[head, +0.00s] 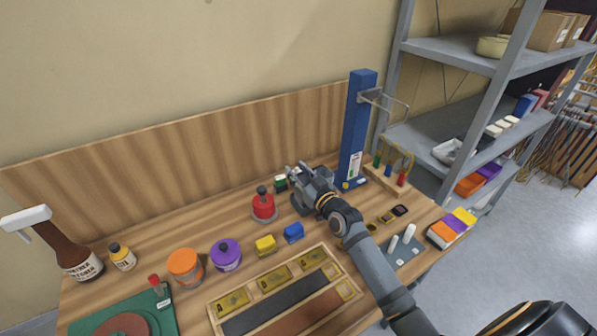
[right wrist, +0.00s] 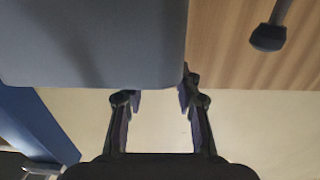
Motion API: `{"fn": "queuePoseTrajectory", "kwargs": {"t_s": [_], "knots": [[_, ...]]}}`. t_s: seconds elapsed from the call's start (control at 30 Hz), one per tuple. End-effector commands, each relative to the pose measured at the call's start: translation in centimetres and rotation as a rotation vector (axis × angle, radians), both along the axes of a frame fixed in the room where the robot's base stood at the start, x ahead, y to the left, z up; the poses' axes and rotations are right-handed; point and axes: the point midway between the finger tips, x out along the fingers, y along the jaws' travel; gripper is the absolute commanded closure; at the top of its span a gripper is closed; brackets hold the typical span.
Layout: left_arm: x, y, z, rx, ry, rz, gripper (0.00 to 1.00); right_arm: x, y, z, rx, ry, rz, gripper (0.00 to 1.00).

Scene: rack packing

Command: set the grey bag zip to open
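The grey bag (right wrist: 95,40) shows in the right wrist view as a large smooth grey shape with a rounded corner, filling the upper left. In the head view my right gripper and arm cover much of that spot, and I cannot tell the bag clearly from them. My right gripper (head: 300,171) is at the back of the bench, left of the blue post. In the right wrist view the right gripper (right wrist: 159,98) has its two fingers apart, at the bag's lower edge; contact cannot be told. The zip is not discernible. My left gripper is not in view.
The blue post (head: 355,125) stands close right of my right gripper. A red container (head: 263,207) and a small green-and-black item (head: 280,183) stand to its left. A blue block (head: 293,232) and a wooden tray (head: 213,314) are in front. The wooden backboard (head: 180,150) lies behind.

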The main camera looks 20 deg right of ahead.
Motion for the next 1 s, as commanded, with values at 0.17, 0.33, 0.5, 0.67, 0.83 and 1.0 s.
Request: {"fn": "queuePoseTrajectory", "kwargs": {"t_s": [0.17,0.33,0.5,0.67,0.83,1.0], "knots": [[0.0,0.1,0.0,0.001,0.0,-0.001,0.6,0.0,0.0,0.1,-0.001,-0.001,0.0,0.66],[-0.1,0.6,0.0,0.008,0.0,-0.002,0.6,-0.9,-0.2,0.0,-0.003,0.0,-0.001,0.66],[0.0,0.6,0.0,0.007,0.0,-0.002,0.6,-4.2,-0.6,-0.2,-0.008,0.003,0.0,0.66],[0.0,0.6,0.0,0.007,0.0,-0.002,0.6,-6.3,-0.9,-0.1,-0.006,0.001,-0.001,0.66],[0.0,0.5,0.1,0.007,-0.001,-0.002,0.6,-7.3,-1.0,0.0,-0.003,-0.001,0.0,0.66],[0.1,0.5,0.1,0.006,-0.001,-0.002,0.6,-7.5,-1.0,0.1,0.0,-0.002,0.001,0.66]]}}
